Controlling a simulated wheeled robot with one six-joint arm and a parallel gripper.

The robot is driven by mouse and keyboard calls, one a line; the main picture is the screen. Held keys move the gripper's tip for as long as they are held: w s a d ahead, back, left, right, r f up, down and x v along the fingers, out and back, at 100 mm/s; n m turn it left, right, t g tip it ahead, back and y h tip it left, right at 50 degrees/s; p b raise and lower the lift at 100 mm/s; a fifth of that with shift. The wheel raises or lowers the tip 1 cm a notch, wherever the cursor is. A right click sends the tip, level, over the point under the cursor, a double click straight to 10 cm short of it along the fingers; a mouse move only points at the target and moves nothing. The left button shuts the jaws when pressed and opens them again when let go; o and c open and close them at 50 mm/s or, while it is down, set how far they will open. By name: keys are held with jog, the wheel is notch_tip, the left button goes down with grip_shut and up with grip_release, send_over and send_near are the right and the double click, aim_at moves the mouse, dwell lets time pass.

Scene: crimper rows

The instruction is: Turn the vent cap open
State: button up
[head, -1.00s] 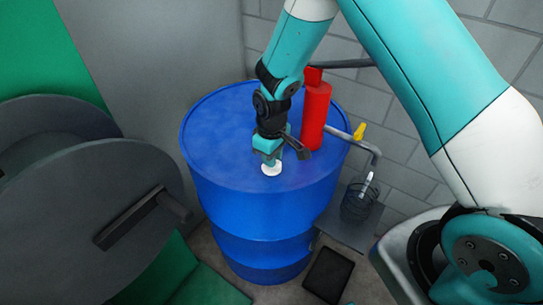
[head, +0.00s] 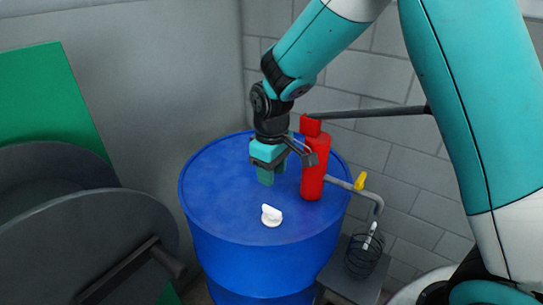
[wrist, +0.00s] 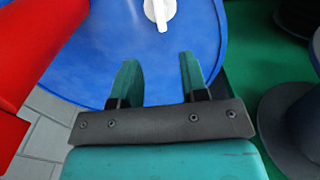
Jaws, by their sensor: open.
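The vent cap (head: 271,215) is a small white round cap with a raised grip bar, on the top of the blue drum (head: 215,200) near its front edge. In the wrist view the cap (wrist: 160,12) is at the top edge, partly cut off, with its bar pointing towards the fingers. My gripper (head: 266,177) is above the drum, behind the cap and apart from it. In the wrist view its two teal fingers (wrist: 157,78) are spread with nothing between them.
A red hand pump (head: 315,168) stands on the drum right beside my gripper, its pipe with a yellow lever (head: 360,181) reaching right. A wire basket (head: 364,262) sits on a stand at right. Large grey discs (head: 95,245) stand at left. The drum top around the cap is clear.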

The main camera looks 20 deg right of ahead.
notch_tip(320, 180, up, 5)
jog(key=shift+r, duration=0.2)
dwell(0.4)
